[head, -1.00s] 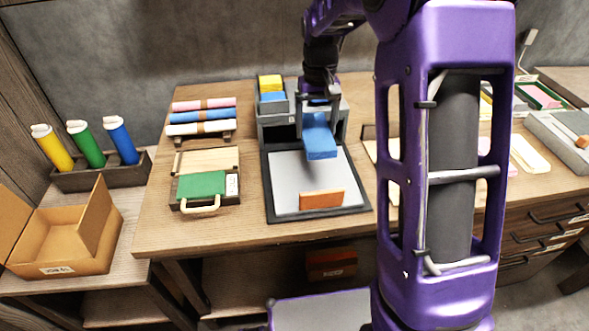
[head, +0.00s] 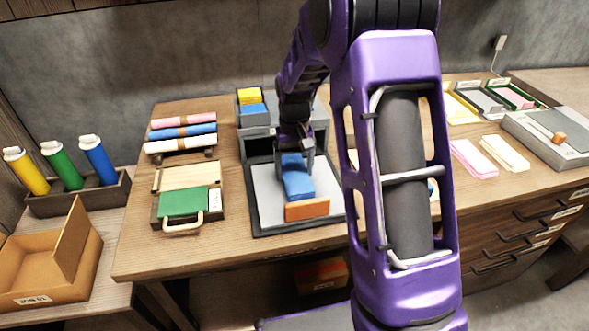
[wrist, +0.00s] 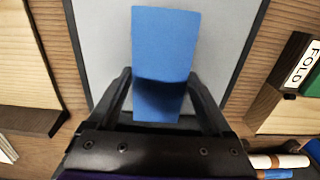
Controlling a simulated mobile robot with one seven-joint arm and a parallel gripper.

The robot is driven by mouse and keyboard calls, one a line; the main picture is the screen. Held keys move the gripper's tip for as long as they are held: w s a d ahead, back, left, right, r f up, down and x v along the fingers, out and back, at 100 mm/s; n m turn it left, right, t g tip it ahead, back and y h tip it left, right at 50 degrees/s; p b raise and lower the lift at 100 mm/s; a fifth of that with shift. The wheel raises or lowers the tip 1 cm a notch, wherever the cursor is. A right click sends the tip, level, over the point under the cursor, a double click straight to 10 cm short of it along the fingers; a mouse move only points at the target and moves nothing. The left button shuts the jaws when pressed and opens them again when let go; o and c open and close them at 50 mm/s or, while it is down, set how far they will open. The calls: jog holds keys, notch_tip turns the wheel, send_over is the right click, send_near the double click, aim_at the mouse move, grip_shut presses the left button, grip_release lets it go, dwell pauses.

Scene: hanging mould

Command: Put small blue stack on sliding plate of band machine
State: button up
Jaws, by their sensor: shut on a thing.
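The small blue stack (head: 297,180) is over the light grey sliding plate (head: 267,200) of the band machine (head: 257,148). Its near end is close to the orange block (head: 307,209) on the plate; I cannot tell whether they touch. My gripper (head: 294,150) is shut on the far end of the stack. In the wrist view, the blue stack (wrist: 166,45) extends from between the fingers of my gripper (wrist: 157,90) over the grey plate (wrist: 110,30). I cannot tell whether the stack rests on the plate.
A tray with yellow and blue stacks (head: 250,103) sits on top of the machine. A green folder case (head: 188,202) and rolled cloths (head: 183,132) lie to the left. Pink and cream cloths (head: 474,157) lie to the right. My arm hides part of the table.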

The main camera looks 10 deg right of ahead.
aim_at(295, 173)
jog(key=shift+f, duration=0.15)
jog(key=o, duration=1.3)
jog(key=shift+o, duration=0.2)
notch_tip(295, 173, up, 12)
jog(key=p, duration=0.2)
jog(key=shift+r, duration=0.25)
